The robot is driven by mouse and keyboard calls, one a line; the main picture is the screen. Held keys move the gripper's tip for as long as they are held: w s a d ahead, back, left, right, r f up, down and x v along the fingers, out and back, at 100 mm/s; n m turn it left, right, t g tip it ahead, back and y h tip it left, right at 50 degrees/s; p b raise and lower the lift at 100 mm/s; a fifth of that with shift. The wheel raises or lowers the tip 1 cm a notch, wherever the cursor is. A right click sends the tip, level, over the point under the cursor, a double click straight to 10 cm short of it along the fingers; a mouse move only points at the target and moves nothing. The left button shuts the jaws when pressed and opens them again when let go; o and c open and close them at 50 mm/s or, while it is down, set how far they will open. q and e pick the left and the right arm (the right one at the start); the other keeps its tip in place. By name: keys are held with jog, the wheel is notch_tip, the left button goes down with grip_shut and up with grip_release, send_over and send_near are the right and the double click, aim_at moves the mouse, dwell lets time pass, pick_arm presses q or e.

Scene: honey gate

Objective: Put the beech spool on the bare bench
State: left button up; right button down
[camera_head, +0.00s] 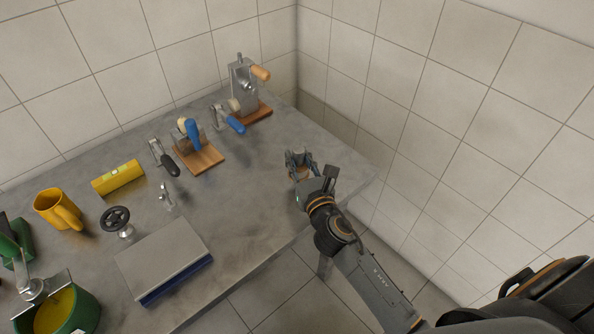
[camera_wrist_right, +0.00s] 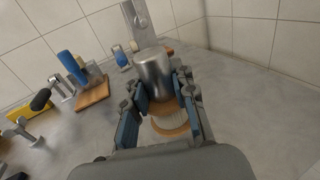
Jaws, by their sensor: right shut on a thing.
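My right gripper (camera_head: 301,160) is low over the clear right part of the grey bench (camera_head: 262,190). In the right wrist view its fingers are shut on the beech spool, which shows pale brown wooden edges (camera_wrist_right: 173,131). A plain silver cylinder (camera_wrist_right: 154,74) rises just beyond the wood between the fingers; I cannot tell whether it is part of the spool. The fingers hide much of the spool. I cannot tell whether it touches the bench. My left gripper is not in view.
A clamp stand with a wooden handle (camera_head: 243,80) and a blue-handled piece on a wooden block (camera_head: 198,158) stand behind. A yellow mug (camera_head: 57,208), yellow cylinder (camera_head: 118,178), flat grey plate (camera_head: 163,257) and green pot (camera_head: 84,312) are left. The bench ends at the right near walls.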

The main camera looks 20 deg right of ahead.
jog(key=shift+w+f, duration=0.25)
jog(key=shift+w+f+b, duration=0.15)
jog(key=shift+f+b, duration=0.35)
jog(key=shift+f, duration=0.45)
jog(key=shift+w+f+b, duration=0.1)
jog(key=shift+f+b, duration=0.35)
jog(key=shift+f, duration=0.45)
jog(key=shift+f, duration=0.15)
jog(key=c, duration=1.1)
grip_release()
